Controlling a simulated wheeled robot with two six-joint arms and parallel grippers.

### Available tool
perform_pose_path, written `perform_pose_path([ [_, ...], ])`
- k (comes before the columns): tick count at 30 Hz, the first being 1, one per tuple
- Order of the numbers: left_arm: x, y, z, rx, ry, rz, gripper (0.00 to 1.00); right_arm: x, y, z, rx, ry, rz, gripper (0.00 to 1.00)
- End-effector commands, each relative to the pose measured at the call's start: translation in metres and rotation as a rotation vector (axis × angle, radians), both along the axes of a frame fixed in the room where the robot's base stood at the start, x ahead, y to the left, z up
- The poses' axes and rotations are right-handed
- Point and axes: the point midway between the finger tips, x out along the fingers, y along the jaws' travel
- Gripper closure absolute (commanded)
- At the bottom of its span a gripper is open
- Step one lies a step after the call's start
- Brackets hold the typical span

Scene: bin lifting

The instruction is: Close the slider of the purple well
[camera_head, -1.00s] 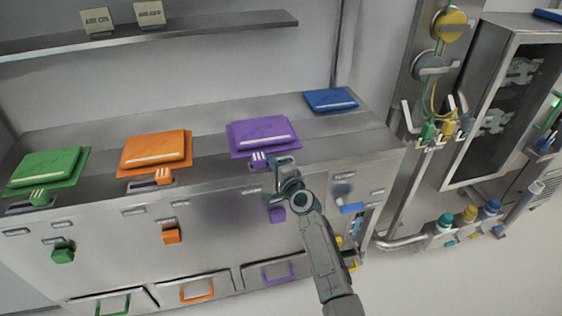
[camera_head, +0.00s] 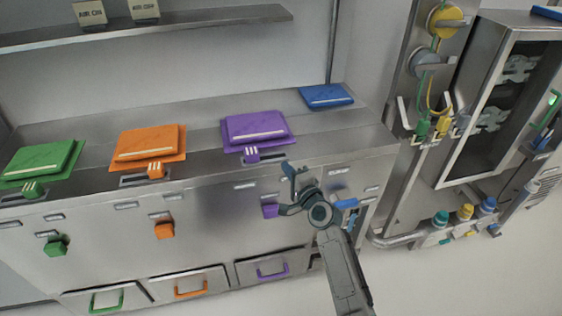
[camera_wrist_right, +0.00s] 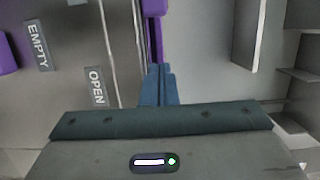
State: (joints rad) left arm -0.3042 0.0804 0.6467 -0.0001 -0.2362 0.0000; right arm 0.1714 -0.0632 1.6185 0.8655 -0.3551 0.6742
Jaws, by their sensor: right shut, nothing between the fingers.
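The purple well has a purple lid (camera_head: 258,131) on the steel counter. Its slider (camera_head: 251,154), a small purple pronged handle, sits near the left end of a slot at the counter's front edge. My right gripper (camera_head: 289,170) is shut and empty, in front of the counter edge, to the right of and below the slider in the head view. In the right wrist view its fingers (camera_wrist_right: 158,85) are together. A narrow purple strip (camera_wrist_right: 153,35) shows just beyond their tips; which part it is and whether they touch it I cannot tell. My left gripper is not in view.
Orange (camera_head: 150,147) and green (camera_head: 40,162) lids stand to the left, a blue one (camera_head: 326,95) at the back right. A purple knob (camera_head: 271,210) sits on the front panel, beside my gripper. A purple drawer handle (camera_head: 272,274) is below.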

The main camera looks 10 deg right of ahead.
Motion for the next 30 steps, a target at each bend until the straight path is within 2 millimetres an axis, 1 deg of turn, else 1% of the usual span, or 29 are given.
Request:
perform_pose_path([
  [1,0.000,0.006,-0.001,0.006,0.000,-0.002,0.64,-0.009,-0.003,-0.001,-0.003,0.000,-0.001,1.00],
  [3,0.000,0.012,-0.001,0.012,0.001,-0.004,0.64,-0.017,-0.005,-0.001,-0.002,-0.001,-0.001,1.00],
  [7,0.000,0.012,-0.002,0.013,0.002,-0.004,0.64,-0.025,-0.008,0.000,-0.002,-0.001,-0.001,1.00],
  [16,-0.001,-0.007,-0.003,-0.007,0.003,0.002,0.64,-0.027,-0.008,0.000,-0.001,0.000,-0.001,1.00],
  [22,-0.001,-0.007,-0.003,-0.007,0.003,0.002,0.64,-0.027,-0.008,0.000,-0.001,0.000,-0.001,1.00],
  [24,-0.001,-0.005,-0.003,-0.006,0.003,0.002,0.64,-0.027,-0.008,-0.003,-0.005,0.004,-0.001,1.00],
  [26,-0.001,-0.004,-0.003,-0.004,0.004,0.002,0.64,-0.028,-0.009,-0.013,-0.022,0.018,-0.004,1.00],
  [27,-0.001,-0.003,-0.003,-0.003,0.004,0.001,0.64,-0.029,-0.011,-0.025,-0.043,0.035,-0.007,1.00],
  [29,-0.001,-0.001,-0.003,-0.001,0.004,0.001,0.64,-0.033,-0.013,-0.052,-0.092,0.073,-0.011,1.00],
  [30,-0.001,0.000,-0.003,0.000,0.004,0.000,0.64,-0.038,-0.016,-0.076,-0.136,0.108,-0.014,1.00],
])
